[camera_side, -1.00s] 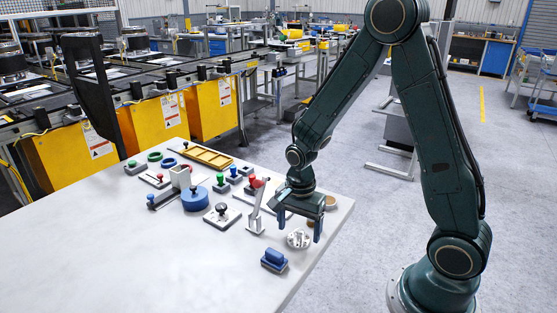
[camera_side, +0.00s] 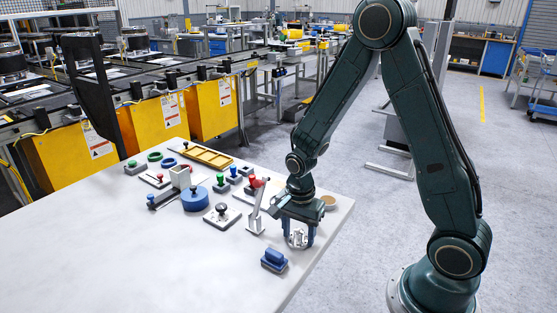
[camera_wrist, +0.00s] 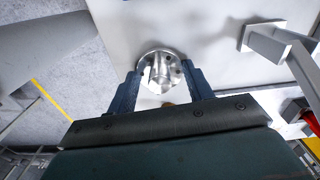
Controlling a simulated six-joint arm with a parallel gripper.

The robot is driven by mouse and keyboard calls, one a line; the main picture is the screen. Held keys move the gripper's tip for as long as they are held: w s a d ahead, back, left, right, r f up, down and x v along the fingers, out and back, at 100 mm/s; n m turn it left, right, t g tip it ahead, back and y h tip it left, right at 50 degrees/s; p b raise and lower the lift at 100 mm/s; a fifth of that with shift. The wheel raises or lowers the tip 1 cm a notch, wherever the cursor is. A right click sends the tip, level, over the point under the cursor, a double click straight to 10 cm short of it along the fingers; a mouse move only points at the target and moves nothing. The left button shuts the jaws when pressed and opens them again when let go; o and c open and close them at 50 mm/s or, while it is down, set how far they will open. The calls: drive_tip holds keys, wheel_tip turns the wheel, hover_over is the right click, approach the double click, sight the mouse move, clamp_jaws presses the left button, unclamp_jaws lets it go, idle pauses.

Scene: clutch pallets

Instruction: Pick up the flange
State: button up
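The flange (camera_side: 298,241) is a round silver metal disc with holes and a raised hub, lying near the right edge of the white table. It also shows in the wrist view (camera_wrist: 152,58). My gripper (camera_side: 299,234) points down over it, with its two blue-grey fingers on either side of the flange. In the wrist view my gripper (camera_wrist: 161,73) is open, with the flange in and just beyond the gap between the fingertips. I cannot tell whether the fingers touch it. The fingers partly hide the flange in the side view.
A blue block (camera_side: 273,259) lies in front. A tan round piece (camera_side: 328,201) sits behind right. Knobs, a blue cylinder (camera_side: 195,200) and a yellow tray (camera_side: 207,157) fill the back left. The table's front left (camera_side: 130,250) is clear.

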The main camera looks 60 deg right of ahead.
sight(299, 231)
drive_tip(key=c, duration=0.4)
drive_tip(key=shift+r, duration=0.2)
wheel_tip(299, 231, up, 20)
drive_tip(key=shift+f, duration=0.15)
idle(0.5)
idle(0.5)
